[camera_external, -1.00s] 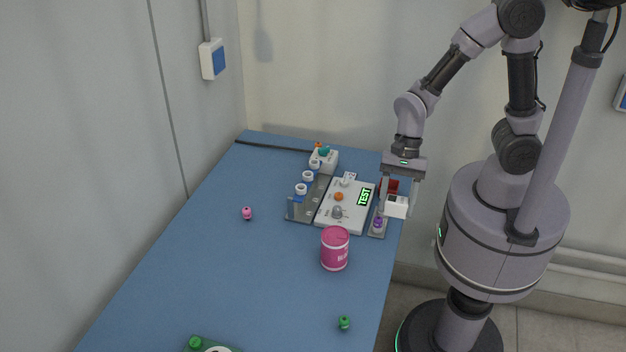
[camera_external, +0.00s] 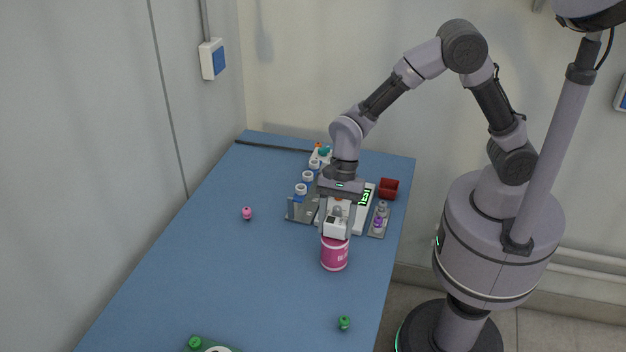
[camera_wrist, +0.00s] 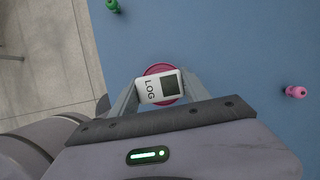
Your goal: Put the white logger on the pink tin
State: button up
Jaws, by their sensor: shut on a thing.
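The white logger (camera_external: 336,225) is held between the fingers of my gripper (camera_external: 337,222), which is shut on it. In the wrist view the logger (camera_wrist: 160,87) shows its "LOG" label and dark screen, between both fingertips (camera_wrist: 158,90). The pink tin (camera_external: 334,255) stands upright on the blue table, right under the logger. In the wrist view the tin's pink rim (camera_wrist: 160,69) shows around the logger. I cannot tell whether the logger touches the tin's top.
Behind the tin are a white device with a green display (camera_external: 366,196), a rack with white-topped vials (camera_external: 301,189) and a red box (camera_external: 388,188). A pink piece (camera_external: 247,213) lies to the left and a green piece (camera_external: 344,323) in front.

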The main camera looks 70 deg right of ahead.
jog(key=shift+f, duration=0.15)
jog(key=o, duration=1.4)
